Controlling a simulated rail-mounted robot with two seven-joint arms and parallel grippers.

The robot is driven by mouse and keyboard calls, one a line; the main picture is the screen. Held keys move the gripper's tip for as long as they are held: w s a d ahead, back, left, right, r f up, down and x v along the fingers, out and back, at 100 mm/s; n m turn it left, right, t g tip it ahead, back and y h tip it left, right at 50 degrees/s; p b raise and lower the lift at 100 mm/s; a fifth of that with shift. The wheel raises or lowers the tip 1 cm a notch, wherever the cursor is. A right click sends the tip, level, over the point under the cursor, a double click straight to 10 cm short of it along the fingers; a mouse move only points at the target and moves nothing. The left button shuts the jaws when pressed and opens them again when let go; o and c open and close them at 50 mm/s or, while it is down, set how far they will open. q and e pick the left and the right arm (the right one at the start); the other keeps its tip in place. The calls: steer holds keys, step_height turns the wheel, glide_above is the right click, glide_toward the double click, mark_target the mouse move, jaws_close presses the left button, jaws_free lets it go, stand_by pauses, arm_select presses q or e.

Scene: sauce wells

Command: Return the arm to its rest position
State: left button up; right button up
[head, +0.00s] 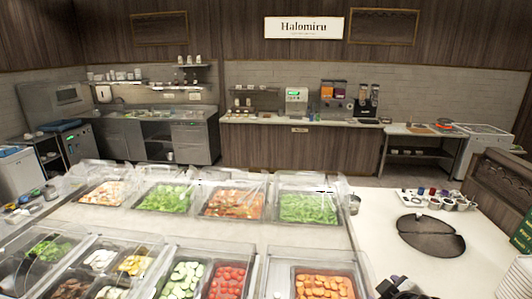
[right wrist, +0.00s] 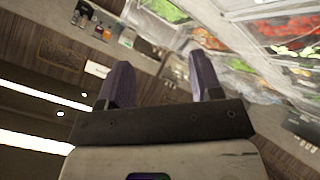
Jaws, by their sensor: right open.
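My right gripper (right wrist: 161,80) shows in the right wrist view with its two purple fingers spread apart. Nothing is between them. The wrist view is tilted, with the food counter at its upper right and the wall and ceiling lights at its left. In the head view a small dark part of my right gripper (head: 399,287) shows at the bottom edge, over the front of the white counter. My left gripper is in neither view.
A white counter (head: 385,215) on the right holds a dark round board (head: 430,236) and several small metal sauce cups (head: 450,203). Covered food trays (head: 310,207) fill the middle and left. A stack of white plates (head: 515,279) stands at the right edge.

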steer(key=s+a+f+m+g+p, duration=0.1)
steer(key=s+f+g+p, duration=0.1)
steer(key=s+f, duration=0.4)
steer(key=s+a+f+m+g+y+p, duration=0.1)
steer(key=s+f, duration=0.5)
steer(key=s, duration=1.1)
steer(key=s+a+f+m+g+p, duration=0.3)
steer(key=s+f+p, duration=0.2)
steer(key=s, duration=0.6)
steer(key=shift+s+f+g+y, duration=0.2)
steer(key=shift+f+g+y, duration=0.2)
steer(key=shift+f, duration=0.2)
